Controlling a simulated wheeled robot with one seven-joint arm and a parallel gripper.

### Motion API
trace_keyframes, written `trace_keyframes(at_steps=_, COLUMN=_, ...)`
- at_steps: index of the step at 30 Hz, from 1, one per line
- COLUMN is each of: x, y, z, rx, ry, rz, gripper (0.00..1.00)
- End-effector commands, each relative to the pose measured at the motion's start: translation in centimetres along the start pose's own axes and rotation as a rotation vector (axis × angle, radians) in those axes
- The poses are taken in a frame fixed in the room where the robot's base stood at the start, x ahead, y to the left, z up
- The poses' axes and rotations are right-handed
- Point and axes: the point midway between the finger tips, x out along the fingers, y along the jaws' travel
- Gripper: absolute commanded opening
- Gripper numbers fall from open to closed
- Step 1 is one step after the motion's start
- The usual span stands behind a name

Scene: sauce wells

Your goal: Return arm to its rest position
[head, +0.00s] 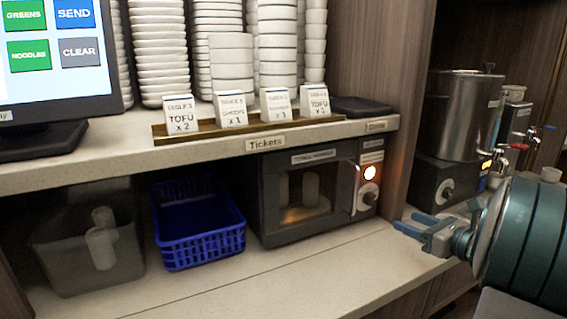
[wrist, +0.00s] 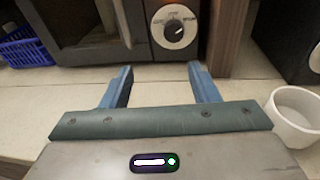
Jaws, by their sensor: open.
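My gripper (head: 413,227) is at the right in the head view, over the lower counter in front of the right end of the toaster oven. Its blue fingers are apart with nothing between them. In the wrist view my gripper (wrist: 160,85) also shows open and empty, pointing toward the oven front. The toaster oven (head: 277,228) is dark, with its door shut, a lit orange lamp and a dial. Pale cylindrical items show behind its glass. The oven dial (wrist: 174,27) is ahead of the fingers in the wrist view, apart from them.
A white cup (wrist: 297,118) stands close to the right of my gripper. A blue basket (head: 200,255) and a grey bin (head: 70,270) stand left of the oven. A shelf (head: 100,160) with tickets, bowls and a screen hangs above. A steel pot (head: 462,115) stands right.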

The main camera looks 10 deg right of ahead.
Motion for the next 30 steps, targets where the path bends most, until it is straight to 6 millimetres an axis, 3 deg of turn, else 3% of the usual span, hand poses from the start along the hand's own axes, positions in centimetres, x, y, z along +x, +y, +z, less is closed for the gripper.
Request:
trace_keyframes(at_steps=3, x=1.6, y=5.5, z=1.3, rx=-0.149, ry=0.103, rz=0.137, gripper=0.55)
trace_keyframes(at_steps=7, x=2.4, y=13.1, z=1.4, rx=-0.412, ry=0.251, rz=0.351, gripper=0.55)
trace_keyframes(at_steps=12, x=0.8, y=21.2, z=0.6, rx=-0.81, ry=0.403, rz=0.641, gripper=0.55)
trace_keyframes(at_steps=15, x=-1.1, y=24.7, z=0.2, rx=-1.063, ry=0.465, rz=0.813, gripper=0.55)
trace_keyframes(at_steps=21, x=-5.4, y=28.6, z=-0.1, rx=-1.607, ry=0.534, rz=1.149, gripper=0.55)
trace_keyframes(at_steps=27, x=-8.5, y=29.4, z=0.7, rx=-2.087, ry=0.54, rz=1.411, gripper=0.55)
trace_keyframes(at_steps=30, x=-9.2, y=29.3, z=1.1, rx=-2.237, ry=0.535, rz=1.49, gripper=0.55)
